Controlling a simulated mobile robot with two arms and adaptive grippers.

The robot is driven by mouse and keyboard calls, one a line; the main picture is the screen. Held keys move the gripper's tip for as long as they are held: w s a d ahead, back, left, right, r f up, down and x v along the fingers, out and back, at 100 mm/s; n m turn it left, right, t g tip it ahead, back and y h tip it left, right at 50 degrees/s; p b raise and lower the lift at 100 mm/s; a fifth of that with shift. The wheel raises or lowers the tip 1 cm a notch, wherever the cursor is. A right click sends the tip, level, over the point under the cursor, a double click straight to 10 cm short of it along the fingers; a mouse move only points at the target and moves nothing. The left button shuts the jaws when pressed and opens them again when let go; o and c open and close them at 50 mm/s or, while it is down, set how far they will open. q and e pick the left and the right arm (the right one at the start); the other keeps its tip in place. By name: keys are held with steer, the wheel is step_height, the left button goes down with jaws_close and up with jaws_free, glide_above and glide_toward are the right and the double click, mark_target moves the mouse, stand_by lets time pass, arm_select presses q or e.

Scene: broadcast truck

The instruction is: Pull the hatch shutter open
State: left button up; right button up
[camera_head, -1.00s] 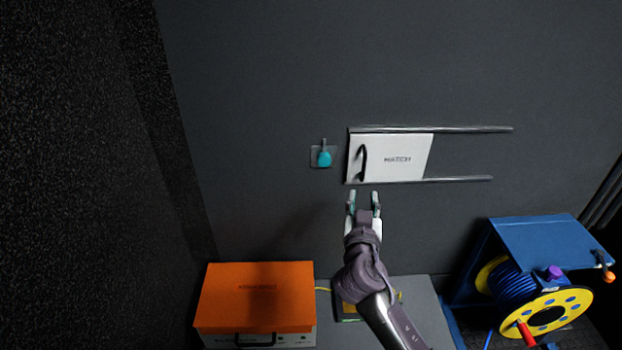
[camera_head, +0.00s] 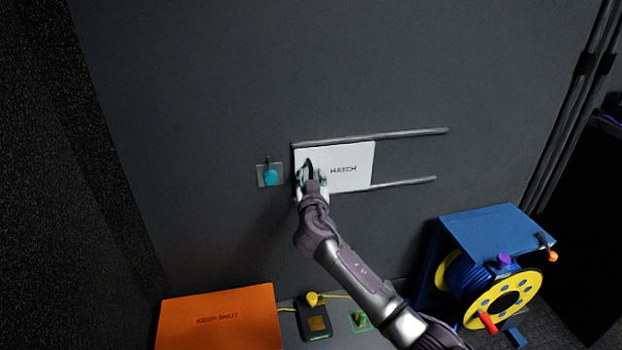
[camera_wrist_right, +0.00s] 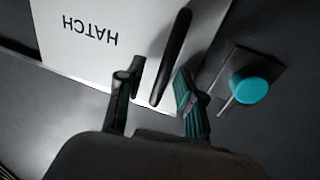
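The white hatch shutter (camera_head: 350,168), lettered HATCH, sits at the left end of two horizontal rails on the dark wall. Its black bar handle (camera_head: 308,166) is near its left edge. My right gripper (camera_head: 311,178) is at the handle and covers its lower part in the head view. In the right wrist view, the open fingers (camera_wrist_right: 158,92) stand on either side of the handle (camera_wrist_right: 172,55), with gaps showing; contact cannot be made out. The shutter (camera_wrist_right: 105,40) lies behind them. My left gripper is in neither view.
A teal knob on a plate (camera_head: 270,176) is on the wall just left of the shutter. The rails (camera_head: 410,183) run on to the right over bare wall. Below are an orange box (camera_head: 220,318) and a blue stand (camera_head: 500,235) with a yellow cable reel (camera_head: 500,298).

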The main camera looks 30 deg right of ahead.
mark_target(339, 166)
jaws_close()
stand_by(0.3)
steer(key=shift+d, duration=0.1)
steer(key=d, duration=0.2)
steer(key=s+d, duration=0.1)
steer(key=d, duration=0.2)
steer(key=s+d, duration=0.1)
steer(key=d, duration=0.1)
steer(key=shift+d, duration=0.25)
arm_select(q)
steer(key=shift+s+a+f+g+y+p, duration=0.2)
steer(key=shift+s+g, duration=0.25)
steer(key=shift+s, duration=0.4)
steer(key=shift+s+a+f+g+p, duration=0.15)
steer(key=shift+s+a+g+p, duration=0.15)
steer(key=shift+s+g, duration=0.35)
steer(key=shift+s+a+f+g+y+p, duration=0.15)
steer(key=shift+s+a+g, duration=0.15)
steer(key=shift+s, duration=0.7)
arm_select(e)
steer(key=shift+s+d, duration=0.5)
steer(key=shift+d, duration=1.45)
steer(key=shift+s+d, duration=0.45)
steer(key=shift+d, duration=1.5)
steer(key=shift+s+d, duration=0.5)
steer(key=shift+d, duration=1.45)
jaws_free()
